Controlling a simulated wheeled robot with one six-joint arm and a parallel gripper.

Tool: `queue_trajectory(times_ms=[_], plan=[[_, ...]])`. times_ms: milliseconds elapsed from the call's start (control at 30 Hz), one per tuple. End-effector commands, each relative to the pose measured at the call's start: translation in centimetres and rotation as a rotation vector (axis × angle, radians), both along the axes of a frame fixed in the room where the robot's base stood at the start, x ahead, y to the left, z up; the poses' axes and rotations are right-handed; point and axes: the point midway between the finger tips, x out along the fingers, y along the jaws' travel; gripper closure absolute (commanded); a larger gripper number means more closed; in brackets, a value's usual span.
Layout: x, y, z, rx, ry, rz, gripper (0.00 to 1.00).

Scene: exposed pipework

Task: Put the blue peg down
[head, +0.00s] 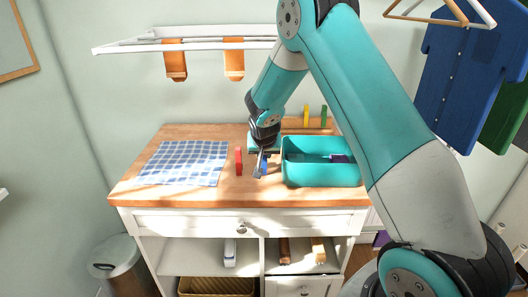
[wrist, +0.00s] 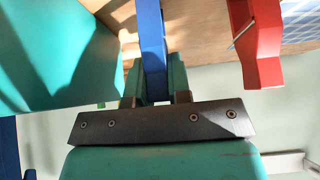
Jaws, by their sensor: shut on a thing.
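The blue peg (head: 264,168) is between the jaws of my gripper (head: 259,164), low over the wooden worktop; I cannot tell whether it touches the wood. In the wrist view my gripper (wrist: 158,88) is shut on the blue peg (wrist: 152,40), which sticks out past the jaws. A red peg (head: 238,162) stands on the worktop just left of the blue one, apart from it. The red peg also shows in the wrist view (wrist: 258,50).
A teal bin (head: 320,176) sits close on the right, with dark items inside. A blue checked cloth (head: 183,163) lies on the left of the worktop (head: 155,193). A yellow peg (head: 306,116) and a green peg (head: 323,117) stand at the back. Bare wood lies in front.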

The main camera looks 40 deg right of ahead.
Motion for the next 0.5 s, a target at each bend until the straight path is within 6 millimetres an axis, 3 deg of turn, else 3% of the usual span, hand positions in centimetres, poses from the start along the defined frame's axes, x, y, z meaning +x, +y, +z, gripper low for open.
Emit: queue_trajectory(times_ms=[33, 67, 167, 500], plan=[[0.0, 0.0, -0.29, 0.0, 0.0, 0.0, 1.0], [0.0, 0.0, -0.29, 0.0, 0.0, 0.0, 0.8], [0.0, 0.0, -0.17, 0.0, 0.0, 0.0, 0.57], [0.01, 0.0, 0.32, 0.0, 0.0, 0.0, 0.56]])
